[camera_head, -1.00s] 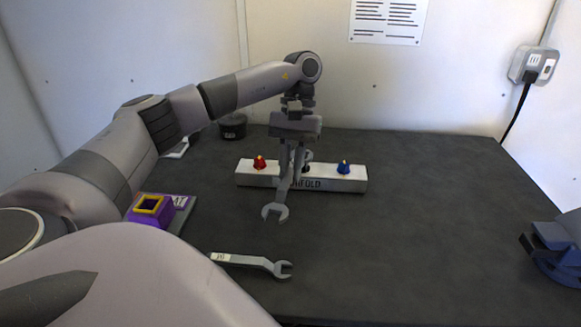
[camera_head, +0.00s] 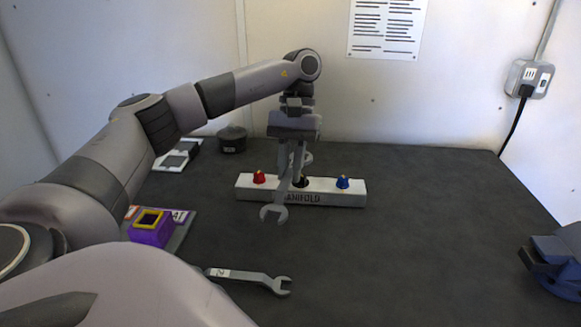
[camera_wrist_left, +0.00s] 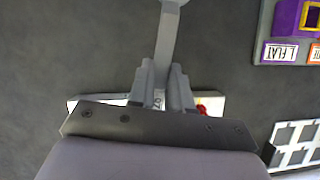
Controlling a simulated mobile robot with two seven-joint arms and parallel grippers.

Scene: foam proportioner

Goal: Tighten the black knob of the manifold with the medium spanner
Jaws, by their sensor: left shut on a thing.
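My left gripper (camera_head: 293,174) is shut on a grey spanner (camera_head: 273,212), over the manifold. The spanner's open jaw end hangs down in front of the manifold. In the wrist view the spanner (camera_wrist_left: 168,40) runs away from between the fingers (camera_wrist_left: 160,88). The white manifold (camera_head: 335,198) carries a red knob (camera_head: 259,177) at left and a blue knob (camera_head: 343,182) at right. The black knob (camera_head: 303,182) is in the middle, partly hidden by the gripper. The spanner appears apart from it, though contact is hard to judge. The held spanner's size label is not readable. My right gripper is not in view.
A second spanner (camera_head: 262,279) with a white label lies near the front. A purple block (camera_head: 150,231) with a yellow-rimmed opening is at left. A dark round container (camera_head: 232,142) stands at the back, and a blue device (camera_head: 556,258) at right. The table's centre-right is clear.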

